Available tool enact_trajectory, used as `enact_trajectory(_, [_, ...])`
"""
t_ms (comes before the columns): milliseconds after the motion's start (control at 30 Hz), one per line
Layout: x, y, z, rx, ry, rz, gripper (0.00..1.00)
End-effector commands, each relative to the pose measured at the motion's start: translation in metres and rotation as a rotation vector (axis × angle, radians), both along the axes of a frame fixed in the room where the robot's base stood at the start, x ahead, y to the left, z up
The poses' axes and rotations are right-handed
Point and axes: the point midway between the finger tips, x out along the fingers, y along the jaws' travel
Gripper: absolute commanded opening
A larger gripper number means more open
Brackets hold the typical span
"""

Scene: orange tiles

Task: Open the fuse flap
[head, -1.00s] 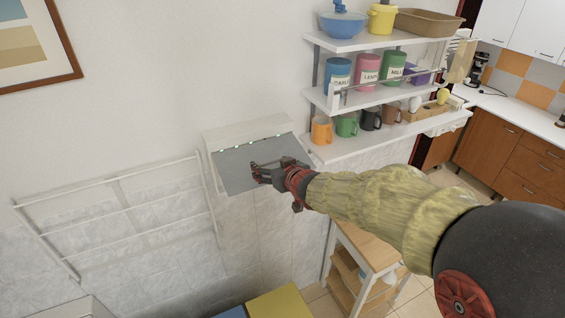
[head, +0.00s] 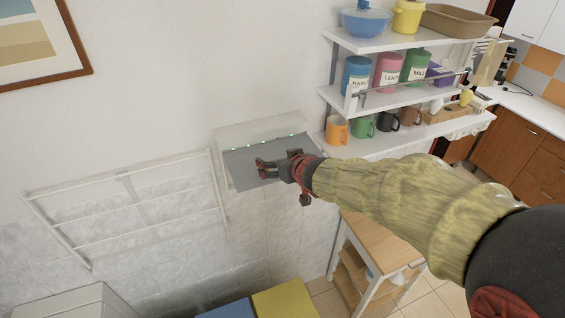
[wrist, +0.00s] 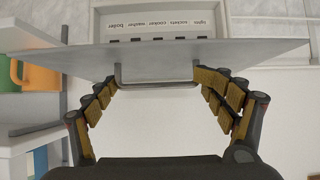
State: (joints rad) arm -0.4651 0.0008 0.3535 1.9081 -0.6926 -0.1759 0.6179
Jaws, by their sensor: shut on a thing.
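The fuse box (head: 262,129) is a white housing on the wall, left of the shelves. My gripper (head: 263,168) is at the flap's outer face. The exact finger contact is hard to see.
Shelves (head: 400,141) with mugs and jars stand close on the right, near my forearm. A white wall rack (head: 130,205) hangs on the left. A wooden-topped trolley (head: 380,240) and a yellow-topped surface (head: 285,302) are below. The wall above the box is clear.

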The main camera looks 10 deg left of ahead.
Motion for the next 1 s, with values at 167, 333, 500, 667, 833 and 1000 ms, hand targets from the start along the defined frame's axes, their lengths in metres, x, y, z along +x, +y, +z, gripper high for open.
enact_trajectory(167, [0.0003, -0.0021, -0.0015, -0.003, 0.003, -0.003, 0.79])
enact_trajectory(333, [-0.0002, -0.0026, -0.0021, -0.004, 0.003, -0.004, 0.79])
enact_trajectory(500, [-0.0005, -0.0026, -0.0025, -0.005, 0.004, -0.003, 0.79])
enact_trajectory(667, [-0.0006, -0.0027, -0.0026, -0.006, 0.005, -0.003, 0.79])
enact_trajectory(833, [-0.0009, -0.0029, -0.0024, -0.006, 0.005, -0.003, 0.79])
enact_trajectory(1000, [-0.0085, -0.0079, 0.0039, -0.004, 0.004, -0.004, 0.79])
